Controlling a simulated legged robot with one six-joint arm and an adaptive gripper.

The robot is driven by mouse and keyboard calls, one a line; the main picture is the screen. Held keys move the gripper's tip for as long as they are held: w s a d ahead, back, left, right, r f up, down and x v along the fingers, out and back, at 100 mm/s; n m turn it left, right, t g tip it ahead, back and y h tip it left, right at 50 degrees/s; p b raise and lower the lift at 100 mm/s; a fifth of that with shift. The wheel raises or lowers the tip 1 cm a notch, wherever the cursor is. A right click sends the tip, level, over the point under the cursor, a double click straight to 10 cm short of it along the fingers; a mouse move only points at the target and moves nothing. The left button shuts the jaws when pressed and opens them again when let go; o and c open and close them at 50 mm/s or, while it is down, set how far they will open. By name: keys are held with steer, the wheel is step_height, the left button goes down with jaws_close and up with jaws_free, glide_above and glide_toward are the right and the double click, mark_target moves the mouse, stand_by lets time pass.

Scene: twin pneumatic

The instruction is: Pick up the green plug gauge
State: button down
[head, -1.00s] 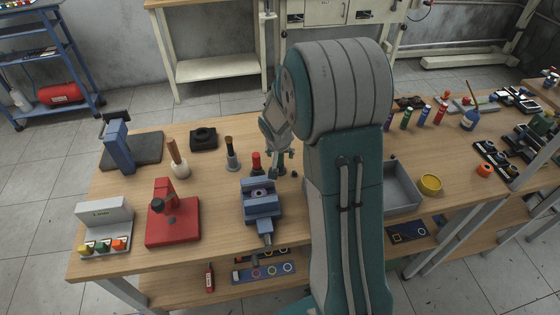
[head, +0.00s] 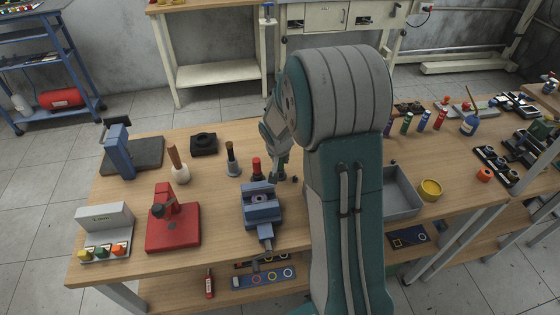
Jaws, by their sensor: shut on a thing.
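My gripper (head: 279,172) is low over the table, just behind and right of the blue vise (head: 262,205). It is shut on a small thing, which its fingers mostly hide. This appears to be the green plug gauge, though its colour and shape are hard to make out. A red-topped upright piece (head: 257,166) stands just left of the gripper. A small dark piece lies close on the gripper's right.
A dark cylinder (head: 232,161), wooden-handled tool (head: 178,165) and red press (head: 172,225) stand to the left. A grey stand (head: 104,219) has yellow, green and orange pieces. My arm hides the table's middle. A grey tray (head: 402,190) is to the right.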

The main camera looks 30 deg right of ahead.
step_height(320, 180, up, 3)
steer(key=shift+f, duration=0.2)
steer(key=s+a+r, duration=0.8)
steer(key=s+r, duration=0.2)
steer(key=s, duration=0.1)
steer(key=shift+s, duration=0.25)
steer(key=shift+w+f, duration=0.1)
